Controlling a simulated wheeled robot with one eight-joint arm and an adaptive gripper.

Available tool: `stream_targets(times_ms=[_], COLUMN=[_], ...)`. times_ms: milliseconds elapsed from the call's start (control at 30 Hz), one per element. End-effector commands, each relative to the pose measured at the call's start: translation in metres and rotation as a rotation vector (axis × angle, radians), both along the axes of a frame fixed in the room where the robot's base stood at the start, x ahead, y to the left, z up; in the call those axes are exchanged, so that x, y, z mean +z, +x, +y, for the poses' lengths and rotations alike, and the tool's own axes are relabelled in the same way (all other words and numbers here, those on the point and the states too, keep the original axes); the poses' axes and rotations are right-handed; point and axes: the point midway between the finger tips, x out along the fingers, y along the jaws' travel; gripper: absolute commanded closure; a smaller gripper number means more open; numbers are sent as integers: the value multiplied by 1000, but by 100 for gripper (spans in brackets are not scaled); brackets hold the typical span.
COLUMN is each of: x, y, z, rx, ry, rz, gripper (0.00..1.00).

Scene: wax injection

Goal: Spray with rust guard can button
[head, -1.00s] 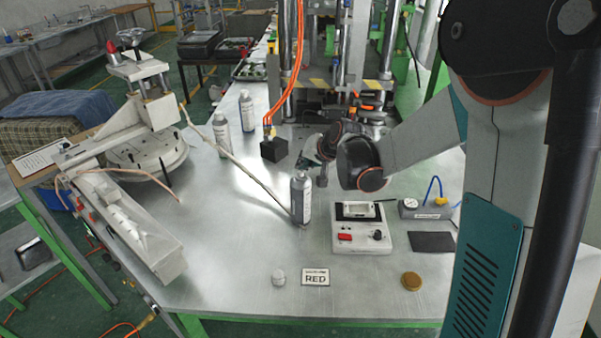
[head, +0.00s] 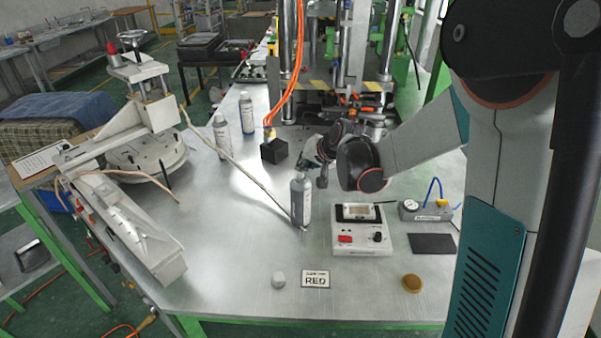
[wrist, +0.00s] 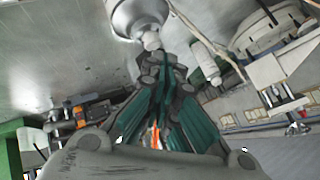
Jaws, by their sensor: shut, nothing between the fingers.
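A grey spray can (head: 300,202) stands upright near the middle of the metal table. Its label is too small to read. My gripper (head: 304,164) is over the top of this can and hides part of it. In the wrist view the fingers are closed together, with no object between them. The fingertips (wrist: 157,60) are right at the can's pale top button (wrist: 152,41). They look very near it or touching; I cannot tell whether the button is pressed down. The can's body (wrist: 137,14) runs out of the top edge of that view.
Two more spray cans (head: 221,134) (head: 247,112) stand further back left. A white device with a red switch (head: 361,240) stands close right of the can. A hose ends beside the can.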

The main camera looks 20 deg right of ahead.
Motion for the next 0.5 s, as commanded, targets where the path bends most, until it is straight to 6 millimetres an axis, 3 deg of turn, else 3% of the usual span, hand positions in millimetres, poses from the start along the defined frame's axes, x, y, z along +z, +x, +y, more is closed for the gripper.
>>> stream_targets(times_ms=[500], x=[13], y=[0], z=[0], rx=[0], ry=[0], rz=[0], gripper=[100])
